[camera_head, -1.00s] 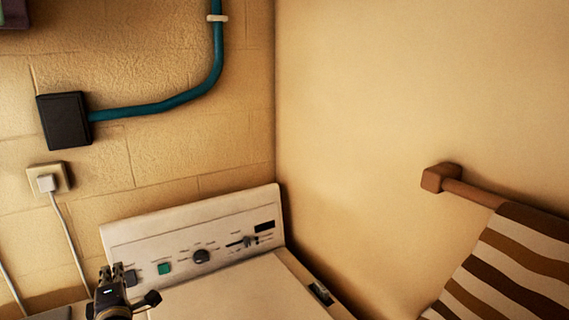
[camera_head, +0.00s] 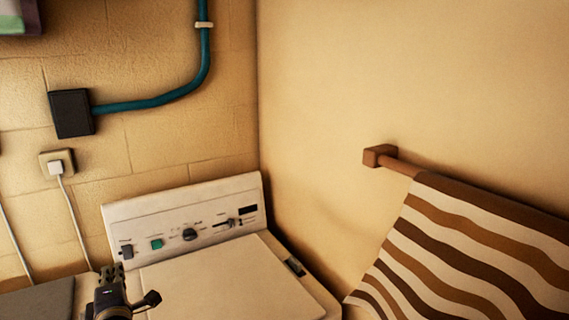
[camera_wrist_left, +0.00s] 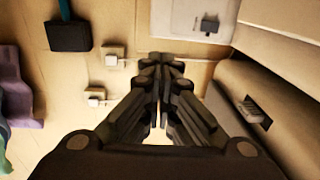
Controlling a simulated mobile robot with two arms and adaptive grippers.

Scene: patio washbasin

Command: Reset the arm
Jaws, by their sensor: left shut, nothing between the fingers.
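My left gripper (camera_head: 112,274) shows at the bottom left of the head view, in front of the left part of a white washing machine (camera_head: 235,280). In the left wrist view the gripper (camera_wrist_left: 162,62) has its fingertips together with nothing between them. It appears apart from the machine, whose panel is at the top right of that view. My right gripper is not in view.
The machine's panel has a green button (camera_head: 156,244) and a dark knob (camera_head: 190,235). A black box (camera_head: 71,113) with a teal pipe (camera_head: 160,100) and a socket (camera_head: 57,162) are on the wall. A striped towel (camera_head: 450,250) hangs from a rail (camera_head: 380,156) at right.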

